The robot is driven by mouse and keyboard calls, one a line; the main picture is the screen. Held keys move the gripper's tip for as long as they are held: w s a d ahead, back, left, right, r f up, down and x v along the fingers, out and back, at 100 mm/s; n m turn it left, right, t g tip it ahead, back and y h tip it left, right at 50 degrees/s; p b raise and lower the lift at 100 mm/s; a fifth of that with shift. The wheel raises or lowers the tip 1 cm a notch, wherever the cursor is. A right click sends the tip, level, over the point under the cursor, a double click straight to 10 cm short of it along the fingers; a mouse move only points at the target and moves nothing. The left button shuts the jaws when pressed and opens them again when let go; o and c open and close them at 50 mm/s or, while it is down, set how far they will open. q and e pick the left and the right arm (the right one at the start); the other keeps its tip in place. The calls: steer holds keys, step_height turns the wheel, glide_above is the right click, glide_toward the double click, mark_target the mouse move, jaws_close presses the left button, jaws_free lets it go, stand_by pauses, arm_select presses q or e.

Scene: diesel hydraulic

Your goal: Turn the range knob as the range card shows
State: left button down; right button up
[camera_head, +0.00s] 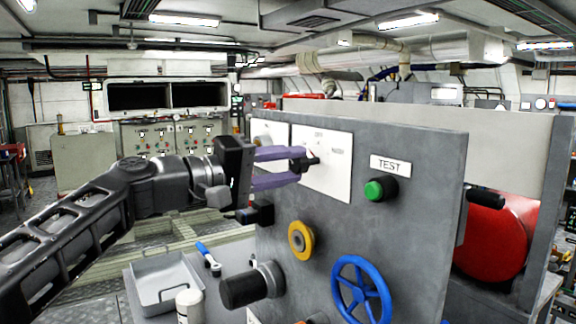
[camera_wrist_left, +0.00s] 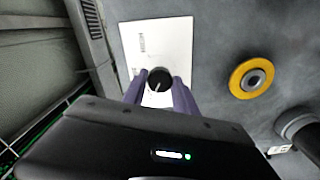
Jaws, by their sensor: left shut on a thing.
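The range knob (camera_head: 305,161) is a small black knob on a white range card (camera_head: 337,183), mounted on the upright grey panel. The card carries small printed labels, too small to read. My left gripper (camera_head: 288,166) has purple fingers and reaches in from the left. It is shut on the knob. In the left wrist view the knob (camera_wrist_left: 159,80) sits between the two fingertips, with a pale pointer line on its face. The wrist view also shows the card (camera_wrist_left: 178,36) around and behind the knob. My right gripper is in neither view.
The panel (camera_head: 420,160) also carries a green button (camera_head: 380,189) under a TEST label, a yellow ring (camera_head: 301,240), a blue handwheel (camera_head: 361,290) and a black cylindrical handle (camera_head: 252,285). A grey tray (camera_head: 165,283) lies below left. A red drum (camera_head: 495,235) stands right of the panel.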

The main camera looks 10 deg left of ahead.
arm_select(q)
steer(key=c, duration=1)
jaws_free()
steer(key=shift+o, duration=0.2)
steer(key=shift+a, duration=0.1)
steer(key=b+v, duration=0.2)
steer(key=v, duration=0.5)
steer(key=shift+s+a+b, duration=0.2)
steer(key=shift+s+b, duration=0.1)
